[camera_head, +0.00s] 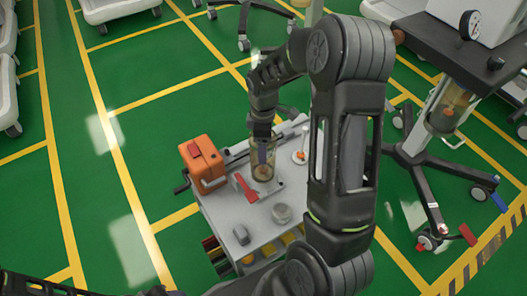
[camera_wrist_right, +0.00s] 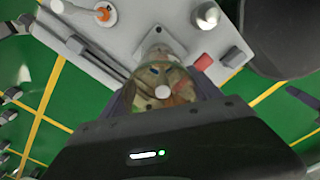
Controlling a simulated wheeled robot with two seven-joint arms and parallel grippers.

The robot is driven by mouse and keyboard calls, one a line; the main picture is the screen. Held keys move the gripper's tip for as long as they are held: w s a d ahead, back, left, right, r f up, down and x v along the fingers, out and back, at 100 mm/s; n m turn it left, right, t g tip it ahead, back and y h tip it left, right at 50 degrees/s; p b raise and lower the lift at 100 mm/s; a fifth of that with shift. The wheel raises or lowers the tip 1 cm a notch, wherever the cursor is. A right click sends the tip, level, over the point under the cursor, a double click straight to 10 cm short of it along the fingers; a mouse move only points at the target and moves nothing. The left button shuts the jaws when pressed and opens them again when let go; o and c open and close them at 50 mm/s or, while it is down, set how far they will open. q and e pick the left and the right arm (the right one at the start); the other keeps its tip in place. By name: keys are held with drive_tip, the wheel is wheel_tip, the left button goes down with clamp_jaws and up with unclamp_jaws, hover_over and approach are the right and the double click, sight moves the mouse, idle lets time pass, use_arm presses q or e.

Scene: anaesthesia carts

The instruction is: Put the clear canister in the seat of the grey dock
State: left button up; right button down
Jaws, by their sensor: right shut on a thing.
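The clear canister (camera_head: 263,172), with an orange-brown part inside, is upright over the top of the grey cart. My right gripper (camera_head: 263,140) is shut on it from above. In the right wrist view the canister (camera_wrist_right: 165,88) sits between the fingers. A grey dock (camera_head: 277,187) with a red lever (camera_head: 245,187) is at the canister's foot. The canister hides most of the dock, so I cannot tell whether it is in the seat or just above it. My left gripper is not in view.
An orange box (camera_head: 203,162) stands at the cart's left edge. A grey knob (camera_head: 282,213) and a small white round fitting (camera_head: 300,157) are also on the cart top (camera_head: 225,210). A wheeled stand (camera_head: 425,160) with another clear canister (camera_head: 450,108) is at the right. Green floor lies open at left.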

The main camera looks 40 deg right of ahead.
drive_tip(key=shift+f+b, duration=0.3)
drive_tip(key=shift+f, duration=1.45)
drive_tip(key=shift+f, duration=0.2)
drive_tip(key=shift+c, duration=0.7)
unclamp_jaws()
wheel_tip(320, 180, up, 12)
drive_tip(key=shift+r+p, duration=0.2)
drive_tip(key=shift+p, duration=1)
